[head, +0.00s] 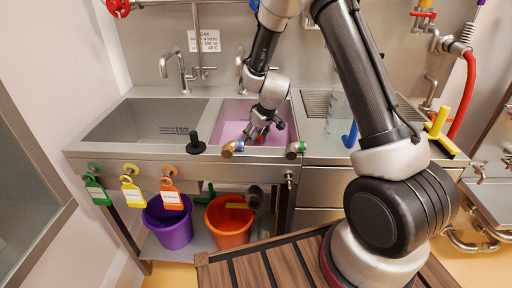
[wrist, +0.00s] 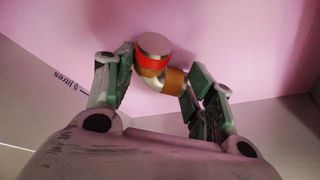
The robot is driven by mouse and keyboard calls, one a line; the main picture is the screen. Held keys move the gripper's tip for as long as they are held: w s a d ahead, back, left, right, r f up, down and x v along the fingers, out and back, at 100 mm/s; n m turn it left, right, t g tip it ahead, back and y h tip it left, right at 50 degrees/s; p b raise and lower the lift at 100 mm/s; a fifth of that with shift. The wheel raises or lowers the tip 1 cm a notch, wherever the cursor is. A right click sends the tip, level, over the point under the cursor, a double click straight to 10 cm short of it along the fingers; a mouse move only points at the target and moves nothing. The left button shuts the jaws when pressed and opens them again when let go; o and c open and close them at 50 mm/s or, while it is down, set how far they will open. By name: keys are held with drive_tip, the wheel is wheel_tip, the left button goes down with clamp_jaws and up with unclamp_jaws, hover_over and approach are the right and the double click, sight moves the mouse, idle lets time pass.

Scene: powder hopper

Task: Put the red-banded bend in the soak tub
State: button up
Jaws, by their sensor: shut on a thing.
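The red-banded bend (wrist: 153,57) shows in the wrist view as a short metal elbow with a red band near its round end and a copper-coloured band lower down. My gripper (wrist: 158,88) is shut on it, one finger on each side. In the head view my gripper (head: 261,132) reaches down inside the soak tub (head: 232,112), the pink right-hand basin. The bend is mostly hidden there, with only a bit of red at the fingertips. The wrist view shows pink behind the bend and a "5 litres" mark on the wall. I cannot tell whether the bend touches the bottom.
Two other bends lie on the front rim, one orange-and-blue banded (head: 232,148) and one green-banded (head: 295,149). A black plunger-like piece (head: 195,143) stands left of them. The left basin (head: 145,121) is empty. Taps (head: 178,68) rise behind. Purple (head: 168,222) and orange (head: 230,222) buckets sit below.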

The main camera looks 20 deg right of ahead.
drive_tip(key=shift+f, duration=2.35)
drive_tip(key=shift+f, duration=0.2)
drive_tip(key=o, duration=1.1)
